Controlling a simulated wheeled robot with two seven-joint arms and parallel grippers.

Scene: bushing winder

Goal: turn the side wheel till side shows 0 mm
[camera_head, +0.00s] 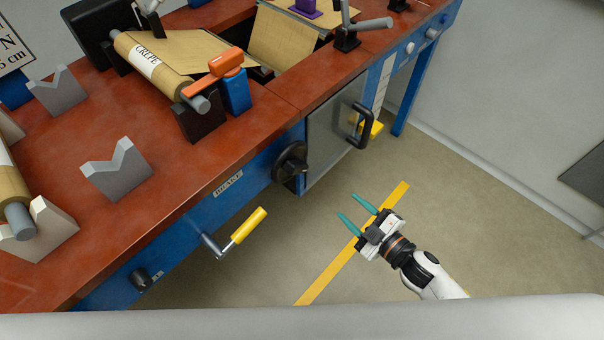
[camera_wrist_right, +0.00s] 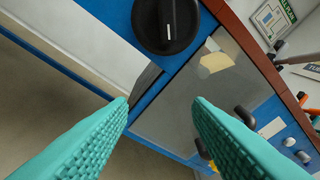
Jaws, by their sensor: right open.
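No wheel is readably marked as the side wheel, and no side reading in mm is legible. A round black knob (camera_head: 291,165) sits on the blue front of the bench, right of the BRAKE label; a black knob with a white line (camera_wrist_right: 166,25) shows at the top of the right wrist view. A crank with a yellow handle (camera_head: 248,225) sticks out from the front further left. My right gripper (camera_head: 350,208) is open and empty, over the floor in front of the bench, apart from the knob. Its teal fingers fill the lower wrist view (camera_wrist_right: 160,115). My left gripper is not in view.
A grey door panel (camera_head: 335,135) with a black handle (camera_head: 364,125) is right of the knob. A smaller black knob (camera_head: 143,278) is at the lower left of the front. The CREPE roll (camera_head: 150,65) and grey V-blocks (camera_head: 118,170) are on the red top. The floor around my right gripper is free.

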